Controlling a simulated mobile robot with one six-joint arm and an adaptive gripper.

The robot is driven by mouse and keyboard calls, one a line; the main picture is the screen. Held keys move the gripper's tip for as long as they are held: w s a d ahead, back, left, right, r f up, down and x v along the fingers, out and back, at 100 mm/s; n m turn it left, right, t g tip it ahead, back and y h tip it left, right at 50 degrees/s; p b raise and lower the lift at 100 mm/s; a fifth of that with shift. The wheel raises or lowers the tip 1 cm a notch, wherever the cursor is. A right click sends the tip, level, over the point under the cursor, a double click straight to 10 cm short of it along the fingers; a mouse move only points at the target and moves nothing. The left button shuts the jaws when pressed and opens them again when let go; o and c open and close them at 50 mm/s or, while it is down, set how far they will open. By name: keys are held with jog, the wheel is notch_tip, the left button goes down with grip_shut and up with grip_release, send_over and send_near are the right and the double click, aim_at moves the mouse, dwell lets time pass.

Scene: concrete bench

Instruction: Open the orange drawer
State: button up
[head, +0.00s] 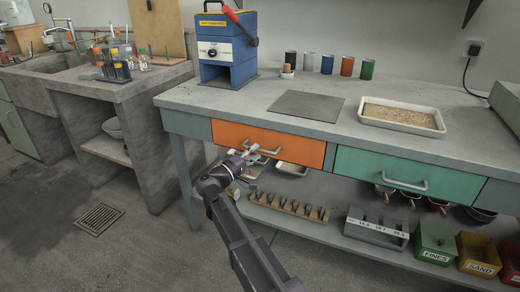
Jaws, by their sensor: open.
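The orange drawer (302,149) is in the front of the concrete bench, left of the green drawer. It looks shut, its front level with the bench front. Its pale bar handle (272,152) is partly hidden by my gripper. My gripper (255,154) is open in front of the lower left part of the orange front, its fingertips by the handle. I cannot tell whether the fingers touch the handle or stand around it. My arm reaches up from the bottom of the picture.
The green drawer (392,171) also looks shut. A blue machine (227,47), several cups, a grey plate (306,107) and a tray of sand (402,116) stand on the bench top. The shelf below holds a wooden rack (290,206) and bins. Open floor lies at lower left.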

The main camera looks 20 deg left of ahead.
jog(key=shift+x, duration=1)
grip_shut()
jog(key=shift+s+d, duration=0.1)
jog(key=shift+s, duration=0.1)
